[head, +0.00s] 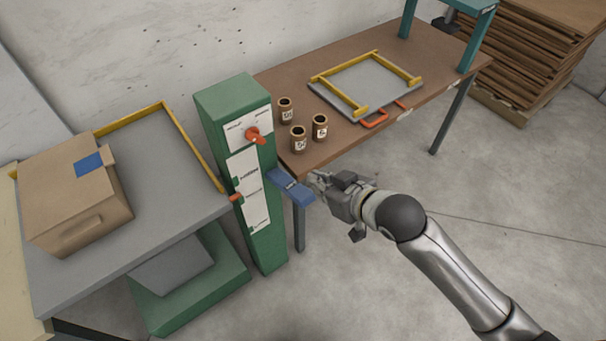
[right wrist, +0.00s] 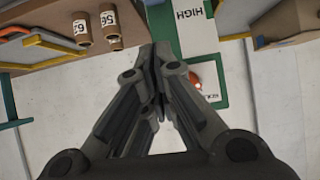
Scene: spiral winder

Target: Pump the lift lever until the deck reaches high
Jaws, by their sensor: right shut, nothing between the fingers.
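The green lift column (head: 233,110) stands left of centre in the head view, with a white scale plate (head: 243,168) on its face. A blue lever (head: 290,188) sticks out from its right side. An orange pointer (head: 236,198) sits at the plate's left edge, near its middle marks. The grey deck (head: 155,135) is left of the column. My right gripper (head: 314,184) is shut and empty at the lever's outer end; I cannot tell whether it touches. The right wrist view shows its closed fingers (right wrist: 160,62) and a "HIGH" label (right wrist: 191,18). My left gripper is not in view.
A cardboard box (head: 75,195) sits on the deck inside yellow rails. An orange knob (head: 254,135) is on the column's upper plate. The brown table (head: 340,140) behind holds three numbered cups (head: 298,139) and a yellow-railed tray (head: 365,82). Open floor lies at right.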

